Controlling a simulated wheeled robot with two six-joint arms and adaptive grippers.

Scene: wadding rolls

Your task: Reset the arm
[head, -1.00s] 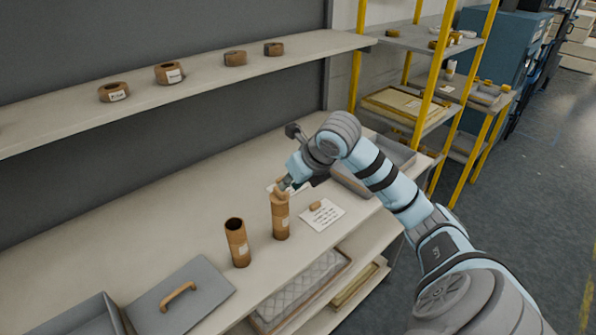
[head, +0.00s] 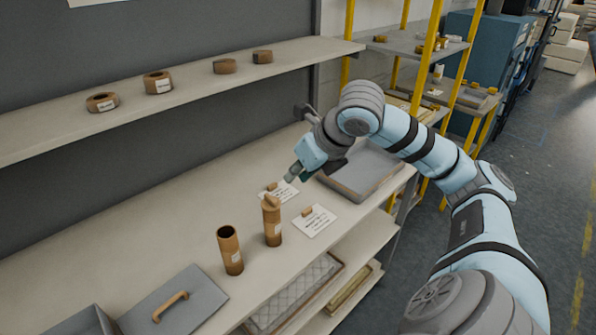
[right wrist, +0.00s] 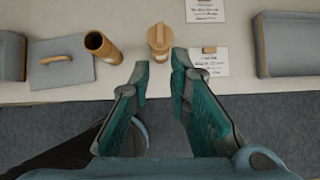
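My right arm reaches in from the right in the head view, and its gripper (head: 294,176) is above the table, a little up and right of a brown tube with a lid (head: 272,222). In the right wrist view the gripper (right wrist: 159,72) has its two teal fingers apart with nothing between them. The lidded tube (right wrist: 159,44) stands just beyond the fingertips there, apart from them. An open brown tube (head: 231,251) stands upright to its left, also in the wrist view (right wrist: 103,47). My left gripper is not in view.
Label cards (head: 314,221) lie right of the tubes. A grey tray (head: 350,190) sits at the table's right end. A grey lid with a wooden handle (head: 175,303) lies front left. Several brown rolls stand on the shelf (head: 200,87) above.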

